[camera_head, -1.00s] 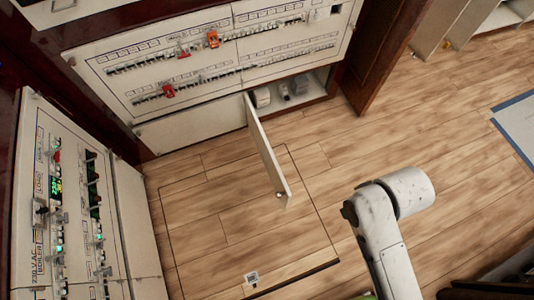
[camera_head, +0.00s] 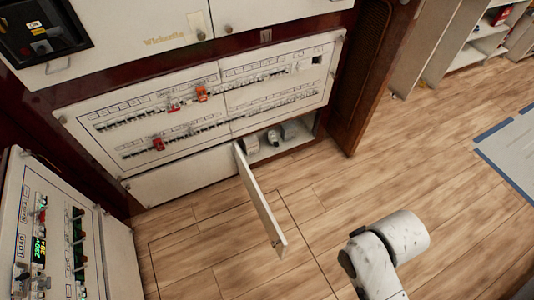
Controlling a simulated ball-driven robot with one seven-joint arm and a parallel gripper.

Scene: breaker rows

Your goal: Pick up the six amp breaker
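A breaker panel (camera_head: 205,95) with two long rows of small breakers stands at the back, seen at an angle. Red and orange lockout pieces sit on it: a red one (camera_head: 173,105) and an orange one (camera_head: 201,94) on the upper row, and a red one (camera_head: 158,144) on the lower row. The labels are too small to read, so I cannot tell which breaker is the six amp one. Below the panel, an open compartment (camera_head: 290,145) holds a few small grey and white items (camera_head: 274,136). My gripper is not in view; only part of my white arm shows at the bottom right.
An open cabinet door (camera_head: 260,203) juts out over the wooden floor (camera_head: 330,210). A second panel (camera_head: 50,240) with green displays stands at the lower left. A dark wooden door (camera_head: 362,75) and shelves (camera_head: 485,40) are at the right. The floor at centre right is clear.

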